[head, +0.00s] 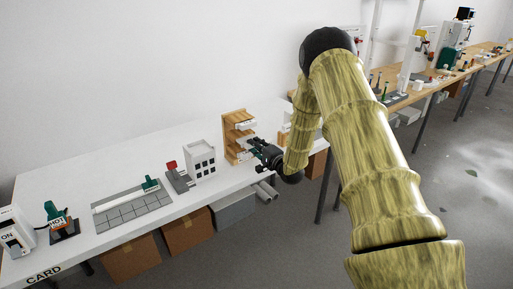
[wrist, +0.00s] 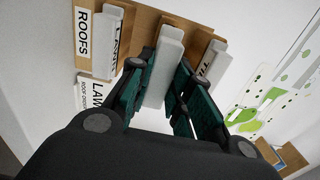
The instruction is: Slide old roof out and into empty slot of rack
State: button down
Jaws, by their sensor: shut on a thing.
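The wooden rack (head: 231,138) stands on the white bench with pale pieces in its shelves. It also shows in the wrist view (wrist: 147,22), with a ROOFS label (wrist: 84,30) at its left and other labels partly hidden. My gripper (head: 257,147) is at the rack's right front. In the wrist view its teal fingers (wrist: 166,78) are shut on a pale grey slab (wrist: 163,70), between them and against the rack. The slab carries no readable label, so I cannot tell for certain that it is the old roof.
A grey model building (head: 200,161) and a grey stand with a red top (head: 177,175) are left of the rack. A grey tiled board (head: 132,210) lies further left. A second wooden stand (head: 285,132) is behind my arm. Bare bench shows behind the tiled board.

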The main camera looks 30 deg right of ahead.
jog(key=shift+w+a+b, duration=0.1)
jog(key=shift+w+b, duration=0.4)
jog(key=shift+w, duration=1.25)
jog(key=c, duration=1.2)
grip_release()
jog(key=s, duration=1.2)
jog(key=shift+d, duration=0.45)
